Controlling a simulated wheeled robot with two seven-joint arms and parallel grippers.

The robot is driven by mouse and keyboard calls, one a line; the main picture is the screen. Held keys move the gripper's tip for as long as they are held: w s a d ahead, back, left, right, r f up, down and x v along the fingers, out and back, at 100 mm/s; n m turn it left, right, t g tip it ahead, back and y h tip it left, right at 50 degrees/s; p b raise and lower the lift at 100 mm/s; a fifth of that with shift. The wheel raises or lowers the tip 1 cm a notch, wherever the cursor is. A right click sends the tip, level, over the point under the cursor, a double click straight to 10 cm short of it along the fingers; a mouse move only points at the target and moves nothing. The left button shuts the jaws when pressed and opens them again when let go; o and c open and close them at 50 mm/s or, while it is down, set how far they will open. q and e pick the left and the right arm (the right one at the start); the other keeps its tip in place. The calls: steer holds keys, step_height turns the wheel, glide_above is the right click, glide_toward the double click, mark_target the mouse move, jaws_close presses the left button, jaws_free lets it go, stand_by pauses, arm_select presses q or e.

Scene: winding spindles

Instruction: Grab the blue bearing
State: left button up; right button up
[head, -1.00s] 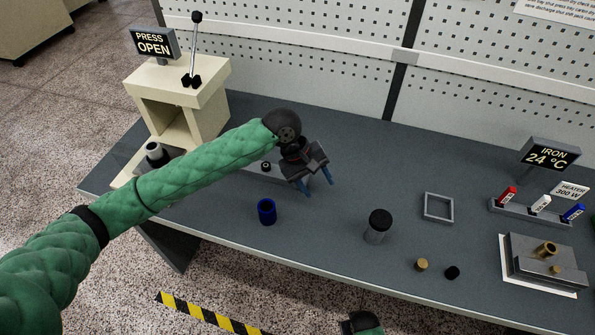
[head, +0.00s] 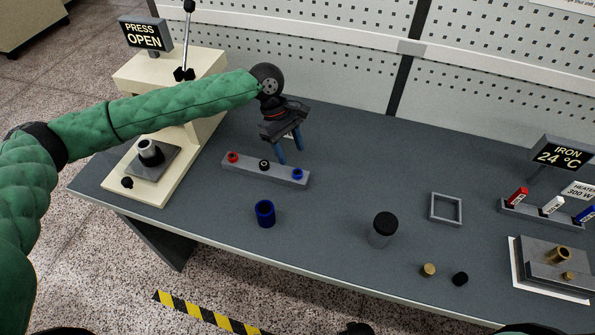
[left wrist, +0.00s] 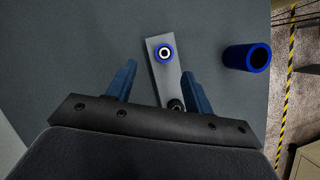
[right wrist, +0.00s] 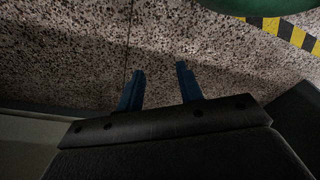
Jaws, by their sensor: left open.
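The blue bearing (head: 297,174) sits at the right end of a grey rack (head: 265,172) on the bench. In the left wrist view the blue bearing (left wrist: 165,53) is a small blue ring with a pale centre, ahead of and between the fingers. My left gripper (head: 290,156) is open and empty, above and just behind the rack. It also shows in the left wrist view (left wrist: 158,85), with the black bearing (left wrist: 175,105) partly hidden near its right finger. My right gripper (right wrist: 158,82) is open and empty above the speckled floor, away from the bench.
A red bearing (head: 233,157) sits at the rack's left end. A blue hollow cylinder (head: 265,213) stands in front of the rack. A cream press (head: 165,110) is at the left. A dark-capped container (head: 384,230) stands to the right. The bench between them is clear.

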mark_target(297, 171)
arm_select(q)
steer(key=p+x, duration=0.1)
steer(key=x, duration=0.1)
steer(key=p+x, duration=0.1)
steer(key=shift+s+d+f, duration=0.1)
steer(key=shift+s+f, duration=0.2)
steer(key=shift+s, duration=0.1)
steer(key=shift+p+x, duration=0.4)
steer(key=shift+x, duration=0.45)
arm_select(e)
steer(key=s+d+f, duration=0.2)
steer(key=s+f, duration=0.1)
steer(key=f, duration=0.2)
steer(key=shift+d, duration=0.35)
arm_select(q)
steer(key=shift+c, duration=0.4)
arm_select(e)
steer(key=shift+f, duration=0.1)
arm_select(q)
steer(key=c, duration=1)
arm_select(e)
steer(key=shift+d, duration=0.1)
